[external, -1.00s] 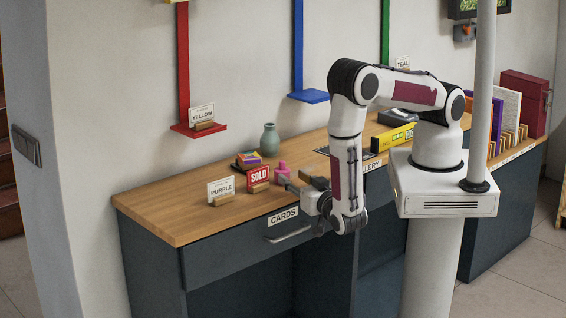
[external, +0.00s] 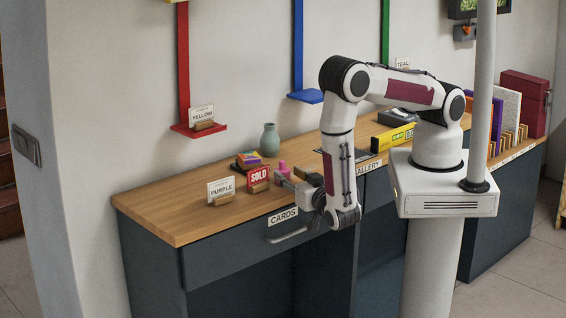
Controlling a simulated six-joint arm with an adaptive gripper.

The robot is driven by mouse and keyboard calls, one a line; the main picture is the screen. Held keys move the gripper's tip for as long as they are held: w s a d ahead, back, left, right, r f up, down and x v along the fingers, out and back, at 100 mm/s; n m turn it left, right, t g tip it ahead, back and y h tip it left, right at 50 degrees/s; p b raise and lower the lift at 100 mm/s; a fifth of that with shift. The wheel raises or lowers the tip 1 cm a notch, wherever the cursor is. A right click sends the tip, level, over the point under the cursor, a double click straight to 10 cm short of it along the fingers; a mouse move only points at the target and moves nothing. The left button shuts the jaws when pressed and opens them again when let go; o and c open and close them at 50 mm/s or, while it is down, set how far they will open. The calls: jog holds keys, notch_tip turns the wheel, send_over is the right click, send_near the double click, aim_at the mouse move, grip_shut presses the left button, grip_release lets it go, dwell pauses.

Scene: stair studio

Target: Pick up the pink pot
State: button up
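The small pink pot (external: 283,165) stands on the wooden counter, to the right of the red SOLD sign (external: 258,176). Only its upper part shows clearly. My gripper (external: 284,179) reaches in low from the right, over the counter's front edge, with its fingertips at the pot and covering its lower part. I cannot tell whether the fingers touch the pot or how far apart they are.
A PURPLE card (external: 221,187) in a wooden holder stands left of the SOLD sign. A small colourful stack (external: 249,158) and a green-grey vase (external: 270,140) stand behind. The CARDS drawer handle (external: 289,234) juts out below my gripper.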

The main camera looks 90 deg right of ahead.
aim_at(284, 169)
jog(key=shift+x, duration=2.6)
jog(key=shift+r, duration=0.2)
jog(key=c, duration=0.9)
